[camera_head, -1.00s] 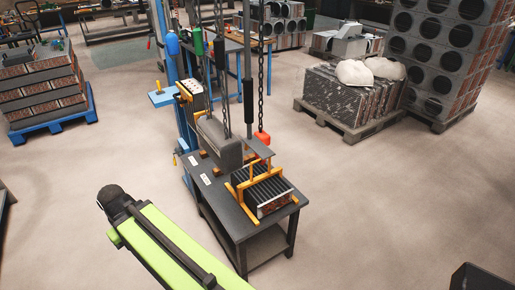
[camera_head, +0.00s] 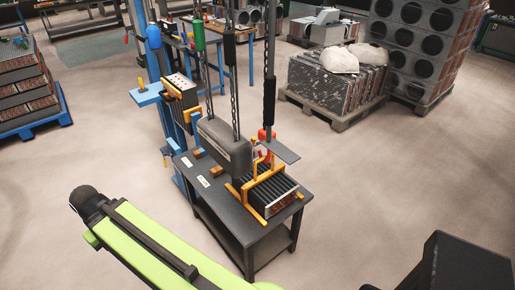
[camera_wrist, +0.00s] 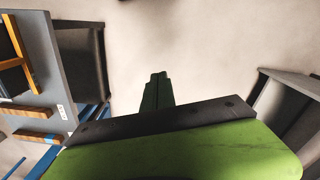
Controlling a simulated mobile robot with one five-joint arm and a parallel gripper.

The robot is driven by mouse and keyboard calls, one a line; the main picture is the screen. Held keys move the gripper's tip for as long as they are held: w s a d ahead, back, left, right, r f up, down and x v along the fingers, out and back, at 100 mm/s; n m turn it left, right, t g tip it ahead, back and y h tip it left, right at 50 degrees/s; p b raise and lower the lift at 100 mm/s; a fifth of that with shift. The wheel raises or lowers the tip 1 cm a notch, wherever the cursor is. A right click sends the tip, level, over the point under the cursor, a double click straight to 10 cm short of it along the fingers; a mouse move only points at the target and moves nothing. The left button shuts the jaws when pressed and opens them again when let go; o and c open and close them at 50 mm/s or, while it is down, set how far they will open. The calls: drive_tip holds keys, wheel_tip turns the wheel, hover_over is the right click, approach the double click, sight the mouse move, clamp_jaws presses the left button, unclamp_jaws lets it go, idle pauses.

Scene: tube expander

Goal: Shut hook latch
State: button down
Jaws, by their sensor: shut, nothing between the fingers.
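A small red hook block (camera_head: 267,134) hangs on a dark chain above the right half of the dark work table (camera_head: 250,245) in the head view. A curved red part just below it looks like the hook. It is too small to tell whether its latch is open or shut. My gripper (camera_wrist: 158,77) shows in the wrist view as dark fingers, shut and empty, over bare floor. It is apart from the hook, which is not visible in the wrist view. In the head view my fingertips are not clearly visible.
A finned block in a yellow frame (camera_head: 268,192) sits on the table, beside a grey hanging body (camera_head: 225,146). Chains and a blue column (camera_head: 150,70) stand behind. Loaded pallets are at far left and back right.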

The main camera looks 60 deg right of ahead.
drive_tip(key=w+d+f+m+t+y+b, duration=0.1)
drive_tip(key=d+f+m+b, duration=0.15)
drive_tip(key=f+b, duration=1.2)
drive_tip(key=w+d+f+m+y+b, duration=0.1)
drive_tip(key=w+d+f+m+b, duration=0.15)
drive_tip(key=f+b, duration=1.2)
drive_tip(key=s+d+r+m+t+y, duration=0.15)
drive_tip(key=d+r+m+t, duration=0.35)
drive_tip(key=d, duration=0.5)
drive_tip(key=s+d+r+m+t+y, duration=0.1)
drive_tip(key=s+d+r+m+t, duration=0.1)
drive_tip(key=d+r+m, duration=0.5)
drive_tip(key=s+d+r+m+t+y, duration=0.15)
drive_tip(key=d+m+t, duration=0.3)
drive_tip(key=d, duration=0.75)
drive_tip(key=s+d+r+m+t+h, duration=0.45)
drive_tip(key=s+d+r+m, duration=0.4)
drive_tip(key=s+d, duration=0.45)
drive_tip(key=s+d+r+m+t+h, duration=0.45)
drive_tip(key=s+d+r+m, duration=0.4)
drive_tip(key=s, duration=0.65)
drive_tip(key=w+d+r+n+p, duration=0.1)
drive_tip(key=w+d+r+p, duration=0.1)
drive_tip(key=w, duration=0.4)
drive_tip(key=w+d+r+n+p, duration=0.1)
drive_tip(key=w+r+p, duration=0.1)
drive_tip(key=w, duration=0.5)
drive_tip(key=shift+d+r+p, duration=0.35)
drive_tip(key=shift+p, duration=0.1)
